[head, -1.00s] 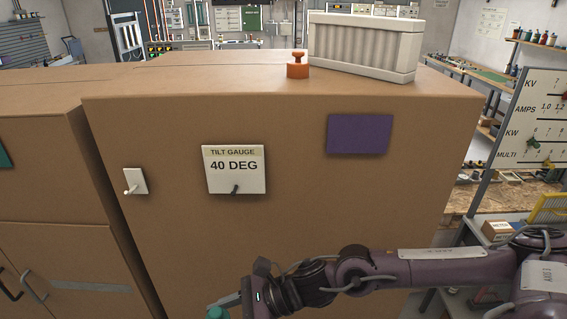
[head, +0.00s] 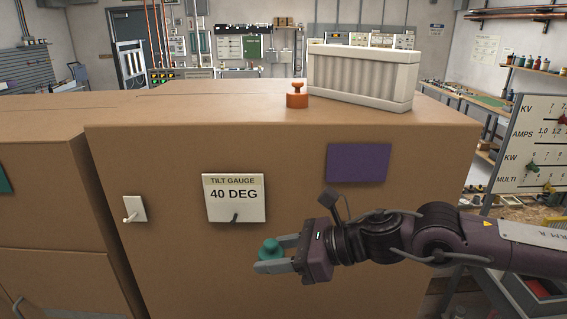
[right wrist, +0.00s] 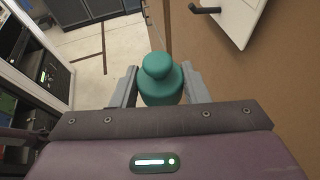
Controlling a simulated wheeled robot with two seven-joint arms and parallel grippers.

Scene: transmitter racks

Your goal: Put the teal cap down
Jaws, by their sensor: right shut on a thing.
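The teal cap (head: 270,248) is a small round piece with a knob on top. My right gripper (head: 272,254) is shut on it and holds it upright in front of the brown cabinet's face, below the tilt gauge plate. In the right wrist view the teal cap (right wrist: 161,80) sits between the two grey fingers, knob toward the top. Nothing shows under the cap; it is held in the air. My left gripper is not in view.
The brown cabinet (head: 400,220) carries a tilt gauge plate (head: 236,193) reading 40 DEG, a white switch (head: 134,210) and a purple panel (head: 358,163). On its top stand an orange cap (head: 297,98) and a ribbed white block (head: 360,78). The top's left part is clear.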

